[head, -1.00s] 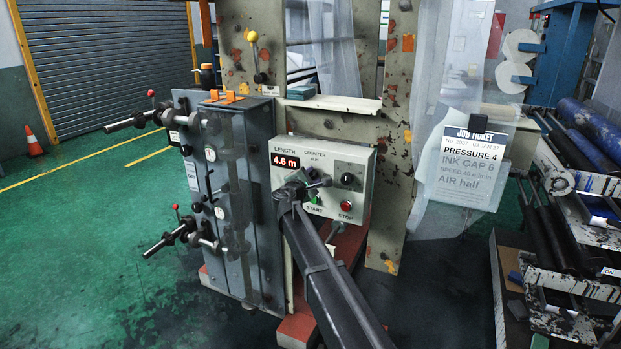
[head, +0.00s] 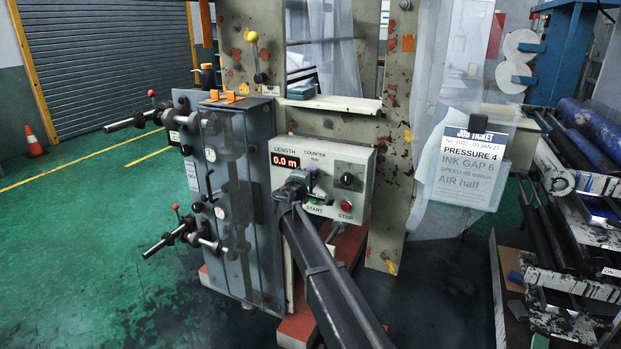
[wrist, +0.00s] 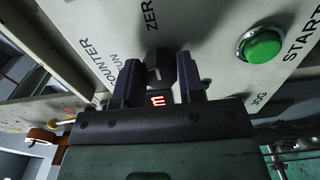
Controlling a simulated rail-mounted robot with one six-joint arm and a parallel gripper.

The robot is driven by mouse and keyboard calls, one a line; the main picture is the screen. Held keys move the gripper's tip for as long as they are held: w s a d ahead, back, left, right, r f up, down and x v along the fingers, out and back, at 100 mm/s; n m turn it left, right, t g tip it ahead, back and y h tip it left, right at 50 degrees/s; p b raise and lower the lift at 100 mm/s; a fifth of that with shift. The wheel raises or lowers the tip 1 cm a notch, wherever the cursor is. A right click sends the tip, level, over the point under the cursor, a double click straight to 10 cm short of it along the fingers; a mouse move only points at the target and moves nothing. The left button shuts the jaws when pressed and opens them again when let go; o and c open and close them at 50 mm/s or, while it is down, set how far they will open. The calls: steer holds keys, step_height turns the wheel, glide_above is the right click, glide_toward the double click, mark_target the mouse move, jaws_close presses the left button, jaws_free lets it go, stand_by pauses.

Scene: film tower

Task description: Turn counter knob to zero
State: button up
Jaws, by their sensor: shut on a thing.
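The counter panel (head: 360,165) is a pale box with a red LENGTH display (head: 285,160) that reads 0.0 m. My gripper (head: 300,183) is at the panel, below the display. In the wrist view my gripper (wrist: 160,88) has its two dark fingers on either side of the black counter knob (wrist: 160,66), shut on it. The word ZERO is printed beside the knob, and COUNTER and RUN are on its left. In the head view my gripper mostly hides this knob.
A green START button (wrist: 262,46) is close to the right of my gripper. A red STOP button (head: 346,206) and another black knob (head: 347,180) are on the panel's right. A grey cabinet (head: 262,205) with handles stands left. A job ticket (head: 468,165) hangs at right.

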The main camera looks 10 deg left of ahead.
stand_by(0.3)
steer(key=o, duration=0.9)
steer(key=shift+s, duration=0.1)
steer(key=v, duration=1)
steer(key=shift+s+a, duration=0.15)
steer(key=shift+s, duration=0.1)
